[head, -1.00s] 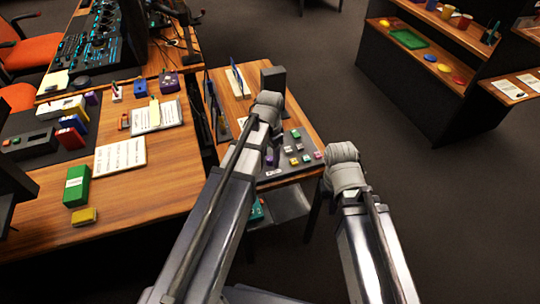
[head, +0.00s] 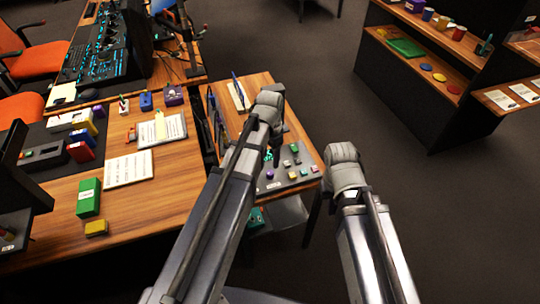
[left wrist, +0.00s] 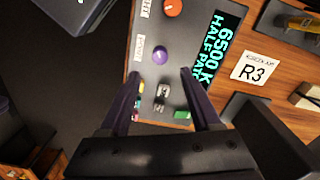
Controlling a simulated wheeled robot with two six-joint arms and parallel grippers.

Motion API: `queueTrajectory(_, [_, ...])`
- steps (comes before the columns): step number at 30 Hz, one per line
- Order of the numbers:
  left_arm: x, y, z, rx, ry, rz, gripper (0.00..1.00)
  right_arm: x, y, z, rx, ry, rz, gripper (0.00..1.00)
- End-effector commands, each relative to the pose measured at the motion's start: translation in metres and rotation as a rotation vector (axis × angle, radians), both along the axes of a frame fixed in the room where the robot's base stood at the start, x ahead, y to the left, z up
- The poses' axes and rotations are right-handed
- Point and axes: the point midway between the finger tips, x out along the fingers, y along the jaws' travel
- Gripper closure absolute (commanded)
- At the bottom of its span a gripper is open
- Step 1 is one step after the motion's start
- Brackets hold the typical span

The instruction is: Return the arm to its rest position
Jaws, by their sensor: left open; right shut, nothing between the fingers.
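My left arm reaches over the small side table in the head view. Its gripper (head: 270,154) is partly hidden by the wrist and hangs over the grey control panel (head: 297,180). In the left wrist view the left gripper (left wrist: 162,88) is open, its two dark purple fingers apart with nothing held. The panel's purple trackball (left wrist: 160,55) shows ahead of the fingertips, with an orange-red knob (left wrist: 173,7) and a lit text display (left wrist: 214,45) nearby. My right arm is bent beside the side table; its wrist shows, but its fingers are hidden.
A wooden desk (head: 150,193) with a green box (head: 88,197) and a yellow block (head: 96,228) is at left. The side table (head: 262,82) carries upright panels. A shelf unit (head: 400,95) stands at right. The floor between is clear.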

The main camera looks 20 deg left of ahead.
Motion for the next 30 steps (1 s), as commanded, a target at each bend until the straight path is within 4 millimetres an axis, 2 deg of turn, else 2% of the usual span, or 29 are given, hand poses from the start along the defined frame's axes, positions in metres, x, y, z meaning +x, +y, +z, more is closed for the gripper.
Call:
queueTrajectory(14, [-0.005, -0.004, -0.001, 0.002, 0.001, 0.006, 0.36, 0.0, 0.0, -0.001, 0.0, 0.0, 0.0, 1.0])
queueTrajectory(17, [-0.029, -0.026, -0.001, 0.016, 0.008, 0.045, 0.36, 0.0, 0.0, -0.001, 0.0, 0.0, 0.0, 1.0])
queueTrajectory(21, [-0.081, -0.066, -0.001, 0.054, 0.017, 0.15, 0.36, 0.0, 0.0, -0.001, 0.0, 0.0, 0.0, 1.0])
queueTrajectory(24, [-0.111, -0.085, 0.0, 0.081, 0.015, 0.222, 0.36, 0.0, 0.0, -0.001, 0.0, 0.0, 0.0, 1.0])
queueTrajectory(27, [-0.132, -0.096, 0.0, 0.099, 0.01, 0.277, 0.36, 0.0, 0.0, -0.001, 0.0, 0.0, 0.0, 1.0])
queueTrajectory(30, [-0.142, -0.102, 0.0, 0.111, 0.006, 0.309, 0.36, 0.0, 0.0, -0.001, 0.0, 0.0, 0.0, 1.0])
